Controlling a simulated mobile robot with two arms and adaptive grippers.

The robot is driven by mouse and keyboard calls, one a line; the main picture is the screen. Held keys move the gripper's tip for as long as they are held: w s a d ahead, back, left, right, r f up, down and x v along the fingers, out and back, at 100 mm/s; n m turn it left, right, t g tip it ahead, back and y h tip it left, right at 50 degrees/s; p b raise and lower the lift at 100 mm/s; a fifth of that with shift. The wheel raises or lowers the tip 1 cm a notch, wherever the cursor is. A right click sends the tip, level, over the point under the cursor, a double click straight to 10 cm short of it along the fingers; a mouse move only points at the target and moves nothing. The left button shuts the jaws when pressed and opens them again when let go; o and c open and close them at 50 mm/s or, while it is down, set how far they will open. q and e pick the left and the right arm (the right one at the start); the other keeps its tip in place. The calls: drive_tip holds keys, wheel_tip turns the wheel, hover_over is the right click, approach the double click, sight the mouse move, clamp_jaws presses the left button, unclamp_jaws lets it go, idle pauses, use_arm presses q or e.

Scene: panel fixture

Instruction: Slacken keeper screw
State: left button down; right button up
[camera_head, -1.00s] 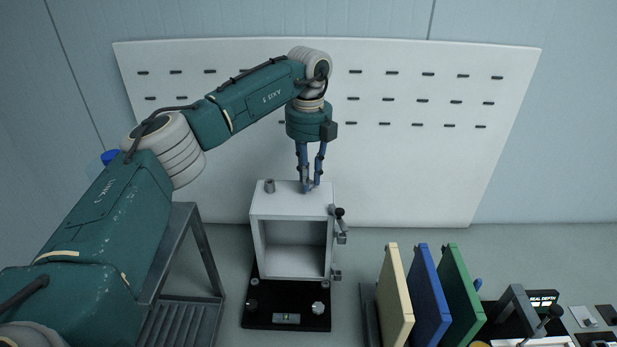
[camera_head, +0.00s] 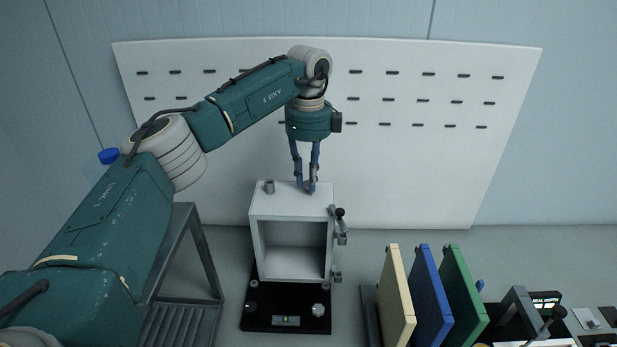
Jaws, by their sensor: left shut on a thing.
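A white open-fronted box (camera_head: 292,205) stands on a black base plate (camera_head: 258,321). My left gripper (camera_head: 309,187) points straight down over the right part of the box's top. Its blue fingers are shut on a small grey piece at the box's top, likely the keeper screw (camera_head: 311,188); the fingers hide much of it. A short grey post (camera_head: 269,186) stands on the left of the box's top. A dark-knobbed clamp or latch (camera_head: 340,225) sits on the box's right side. My right gripper is not in view.
Cream (camera_head: 396,297), blue (camera_head: 430,297) and green (camera_head: 463,296) panels stand upright at the right. Beyond them is a small device with a lit display (camera_head: 545,301). A white slotted board (camera_head: 400,170) stands behind. A grey metal stand (camera_head: 205,250) is left of the box.

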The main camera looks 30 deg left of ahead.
use_arm(q)
drive_tip(key=shift+w+r, duration=0.1)
drive_tip(key=shift+r, duration=0.1)
idle(0.3)
drive_tip(key=c, duration=1.6)
unclamp_jaws()
drive_tip(key=shift+o, duration=0.2)
drive_tip(key=shift+f, duration=0.1)
wheel_tip(320, 180, up, 12)
